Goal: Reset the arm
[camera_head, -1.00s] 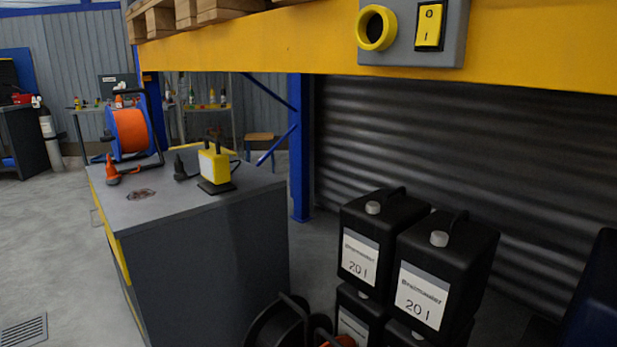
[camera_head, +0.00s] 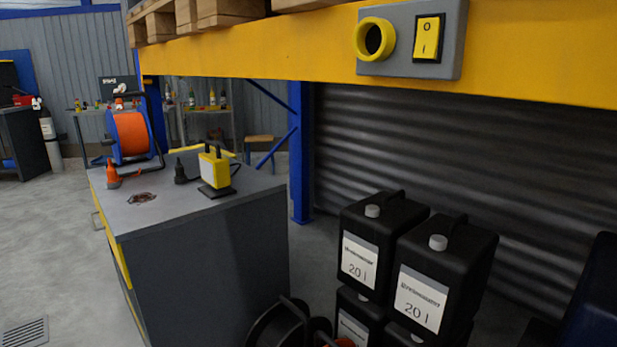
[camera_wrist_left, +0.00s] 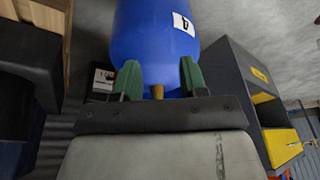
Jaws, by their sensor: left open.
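In the left wrist view my left gripper (camera_wrist_left: 161,80) shows two green fingers set apart, with nothing clearly held between them. A large blue rounded body (camera_wrist_left: 150,40) with a white label fills the space beyond the fingertips. I cannot tell whether the fingers touch it. A small brown piece (camera_wrist_left: 157,91) shows between the fingers below it. Neither gripper shows in the head view, and my right gripper is not seen at all.
A grey cabinet (camera_head: 210,260) carries a yellow lamp (camera_head: 215,170), an orange cable reel (camera_head: 131,133) and a small cone (camera_head: 112,176). Stacked black canisters (camera_head: 440,275) stand by the shutter. A yellow beam (camera_head: 250,52) bears a switch box (camera_head: 400,65). Floor at left is open.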

